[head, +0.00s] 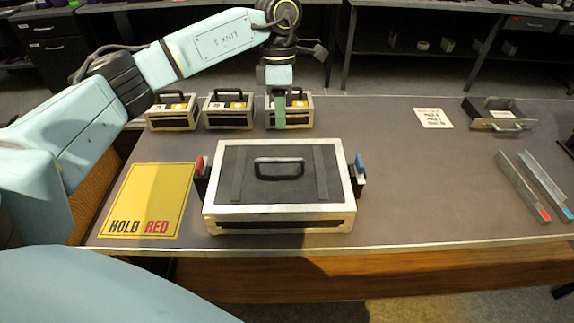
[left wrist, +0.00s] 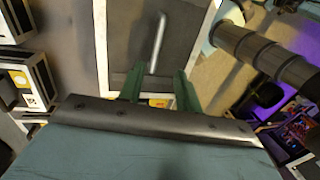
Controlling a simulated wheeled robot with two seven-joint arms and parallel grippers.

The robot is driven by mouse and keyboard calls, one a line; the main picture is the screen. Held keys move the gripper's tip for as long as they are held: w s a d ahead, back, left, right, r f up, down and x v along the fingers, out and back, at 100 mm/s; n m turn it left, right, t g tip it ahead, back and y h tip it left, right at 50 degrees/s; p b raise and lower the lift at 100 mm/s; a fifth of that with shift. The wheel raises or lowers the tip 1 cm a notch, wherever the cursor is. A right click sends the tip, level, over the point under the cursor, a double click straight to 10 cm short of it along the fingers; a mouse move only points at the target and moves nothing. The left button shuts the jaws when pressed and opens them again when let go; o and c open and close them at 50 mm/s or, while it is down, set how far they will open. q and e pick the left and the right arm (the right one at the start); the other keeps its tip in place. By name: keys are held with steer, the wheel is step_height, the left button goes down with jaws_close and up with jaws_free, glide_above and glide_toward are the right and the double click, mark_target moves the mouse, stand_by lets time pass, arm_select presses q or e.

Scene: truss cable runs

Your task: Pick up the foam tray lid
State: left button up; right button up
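A large case (head: 225,207) with a pale metal rim stands at the middle front of the table. Its dark lid (head: 307,163) has a black handle (head: 279,168) and two strap-like bands. I take this to be the foam tray lid. My left gripper (head: 290,112) points down behind the case, at the rightmost of three small labelled boxes (head: 304,110). In the left wrist view its green fingers (left wrist: 160,88) are apart, with a pale bar handle (left wrist: 157,45) on a framed dark panel beyond them. Nothing shows between the fingertips as held. My right gripper is not in view.
A yellow "HOLD RED" sheet (head: 148,201) lies left of the case. Red (head: 199,165) and blue (head: 360,163) parts flank the case. Metal channels (head: 523,188) and a handled tray (head: 495,124) are at right. The table between case and channels is clear.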

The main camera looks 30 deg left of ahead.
arm_select(q)
glide_above(279, 160)
steer(key=f, duration=0.4)
steer(key=w+f, duration=0.1)
steer(key=f, duration=0.1)
steer(key=shift+a+f, duration=0.3)
steer(key=shift+f, duration=0.1)
steer(key=shift+s+d+f, duration=0.1)
steer(key=shift+f, duration=0.6)
steer(key=f, duration=0.4)
steer(key=shift+s+f+b, duration=0.2)
steer(key=shift+f+b, duration=0.2)
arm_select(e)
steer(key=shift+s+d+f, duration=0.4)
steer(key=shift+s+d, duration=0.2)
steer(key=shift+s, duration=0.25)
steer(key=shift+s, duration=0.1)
arm_select(q)
jaws_close()
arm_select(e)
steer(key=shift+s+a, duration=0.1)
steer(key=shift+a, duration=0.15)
arm_select(q)
steer(key=shift+r, duration=0.15)
